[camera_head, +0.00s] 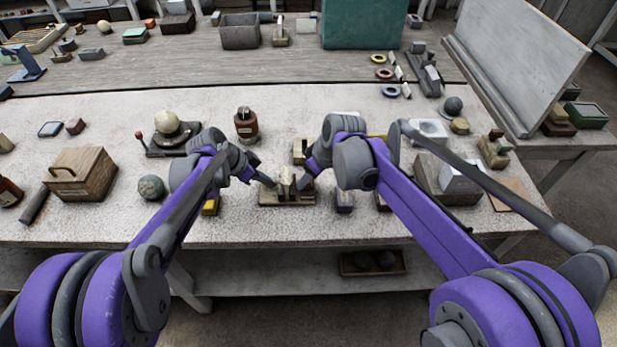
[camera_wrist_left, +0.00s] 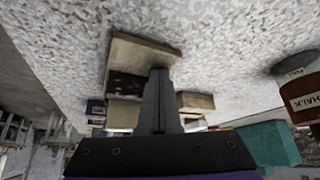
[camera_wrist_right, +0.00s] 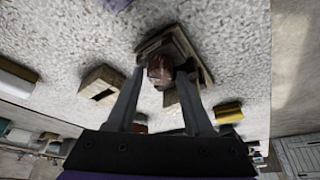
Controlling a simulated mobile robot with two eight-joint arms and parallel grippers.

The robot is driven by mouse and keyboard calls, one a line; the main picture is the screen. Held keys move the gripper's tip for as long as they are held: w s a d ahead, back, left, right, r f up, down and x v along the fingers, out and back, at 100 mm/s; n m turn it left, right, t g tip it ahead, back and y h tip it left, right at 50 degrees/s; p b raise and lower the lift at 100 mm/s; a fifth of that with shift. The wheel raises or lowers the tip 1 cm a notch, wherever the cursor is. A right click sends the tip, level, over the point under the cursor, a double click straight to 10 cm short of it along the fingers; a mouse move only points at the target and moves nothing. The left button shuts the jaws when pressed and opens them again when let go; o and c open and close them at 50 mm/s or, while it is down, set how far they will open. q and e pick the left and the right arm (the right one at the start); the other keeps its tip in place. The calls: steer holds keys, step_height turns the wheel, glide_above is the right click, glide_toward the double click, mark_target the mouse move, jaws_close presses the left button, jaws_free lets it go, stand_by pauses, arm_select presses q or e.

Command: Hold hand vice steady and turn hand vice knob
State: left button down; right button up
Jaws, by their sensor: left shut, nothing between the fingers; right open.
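The hand vice (camera_head: 288,198) stands on the speckled table at the middle front, a small beige-brown block form on a flat base. My left gripper (camera_head: 273,184) is shut and empty at the vice's left side. In the left wrist view its closed fingers (camera_wrist_left: 158,72) overlap the vice base (camera_wrist_left: 140,50); I cannot tell if they touch it. My right gripper (camera_head: 301,184) is open at the vice's right side. In the right wrist view a round brown knob (camera_wrist_right: 160,70) shows between its spread fingertips (camera_wrist_right: 160,76), with the vice base (camera_wrist_right: 196,52) beyond. Contact with the knob is unclear.
A brown chalk jar (camera_head: 246,125) stands behind the vice and a sphere on a dark stand (camera_head: 167,122) behind left. A grey-green ball (camera_head: 151,187) and wooden box (camera_head: 82,175) lie left.

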mark_target(311, 182)
steer(key=v, duration=1.1)
steer(key=shift+s+r, duration=0.1)
steer(key=shift+s, duration=0.05)
steer(key=shift+o, duration=1.4)
steer(key=w+a+r+n+g+h, duration=0.1)
steer(key=w+a+n+g+h, duration=0.2)
steer(key=a, duration=0.1)
steer(key=shift+n, duration=0.3)
steer(key=f, duration=1.1)
steer(key=shift+w+d+f, duration=0.15)
steer(key=shift+w+f, duration=0.05)
steer(key=shift+f, duration=0.15)
steer(key=shift+c, duration=0.3)
jaws_close()
